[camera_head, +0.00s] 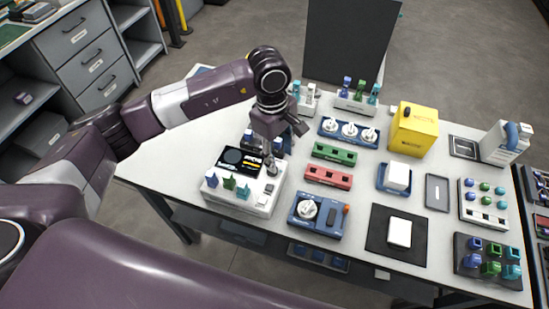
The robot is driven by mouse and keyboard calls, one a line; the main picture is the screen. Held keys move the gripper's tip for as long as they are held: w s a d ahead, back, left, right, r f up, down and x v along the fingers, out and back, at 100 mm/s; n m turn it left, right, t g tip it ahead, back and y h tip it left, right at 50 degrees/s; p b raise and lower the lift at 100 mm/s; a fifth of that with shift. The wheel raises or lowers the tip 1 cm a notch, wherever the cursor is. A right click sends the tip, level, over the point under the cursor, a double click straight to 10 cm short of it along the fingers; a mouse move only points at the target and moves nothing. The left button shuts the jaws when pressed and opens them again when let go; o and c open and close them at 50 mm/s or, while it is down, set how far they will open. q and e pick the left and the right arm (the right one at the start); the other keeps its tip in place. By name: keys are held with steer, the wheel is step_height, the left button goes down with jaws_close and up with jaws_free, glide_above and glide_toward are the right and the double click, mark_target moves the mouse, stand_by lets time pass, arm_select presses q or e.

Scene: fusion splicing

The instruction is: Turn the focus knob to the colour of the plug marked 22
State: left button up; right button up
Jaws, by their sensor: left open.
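A white splicer-like device (262,205) with a black screen (241,160) stands at the table's near left. A small grey knob (272,171) shows on its top, right of the screen; I cannot tell for sure that it is the focus knob. Blue (211,178), green (229,183) and teal (243,191) plugs stand along its front left. Their markings are too small to read, so I cannot tell which is 22. My left gripper (270,156) is open, pointing down just above the knob; whether it touches is unclear. My right gripper is not in view.
A blue device with a white dial (307,209) stands to the right. Red (328,177) and green (334,153) strips lie behind it. A yellow box (413,130) stands farther back. Racks of coloured plugs (488,258) line the right end of the white table (180,160).

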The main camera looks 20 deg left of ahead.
arm_select(q)
steer(key=shift+w+a+r+y, duration=0.1)
steer(key=shift+w+a+y, duration=0.1)
steer(key=shift+a, duration=0.35)
steer(key=shift+w+a+r+y, duration=0.1)
steer(key=shift+w+a, duration=0.05)
steer(key=shift+a, duration=0.35)
steer(key=shift+a+f, duration=0.25)
step_height(320, 180, down, 6)
steer(key=shift+d+p, duration=0.1)
steer(key=shift+p, duration=1.05)
steer(key=shift+f, duration=0.6)
steer(key=shift+c, duration=0.2)
jaws_close()
